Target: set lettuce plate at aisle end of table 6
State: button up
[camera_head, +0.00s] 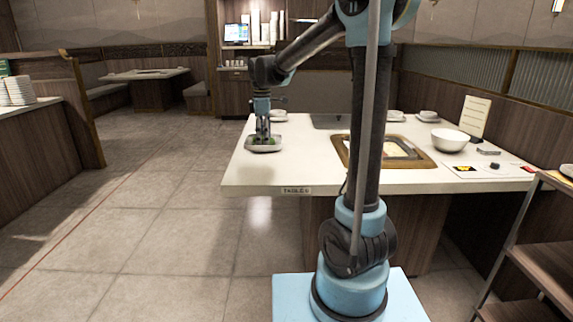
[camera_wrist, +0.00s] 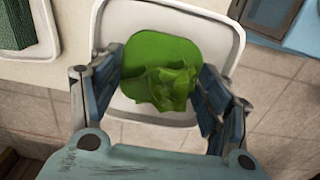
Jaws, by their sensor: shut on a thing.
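The lettuce plate (camera_head: 277,148) is a small pale dish. In the head view it shows at the left end of the white table (camera_head: 300,180); I cannot tell whether it touches the top. In the wrist view the plate (camera_wrist: 222,22) is a pale rounded tray with green lettuce (camera_wrist: 165,75) on it. My gripper (camera_head: 263,136) points down at the plate. In the wrist view my gripper (camera_wrist: 160,95) has one finger on each side of the lettuce and is shut on the lettuce plate. The exact contact is hidden.
A brown-framed inset (camera_head: 425,160) lies mid-table, with a white bowl (camera_head: 450,140) and a menu card (camera_head: 474,116) to the right. Another small dish (camera_head: 280,116) stands behind the plate. A shelf cart (camera_head: 540,240) stands front right. The aisle floor (camera_head: 150,220) at left is clear.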

jog(key=shift+s+f, duration=0.1)
jog(key=shift+f, duration=5.45)
jog(key=o, duration=1.3)
jog(key=shift+o, duration=0.2)
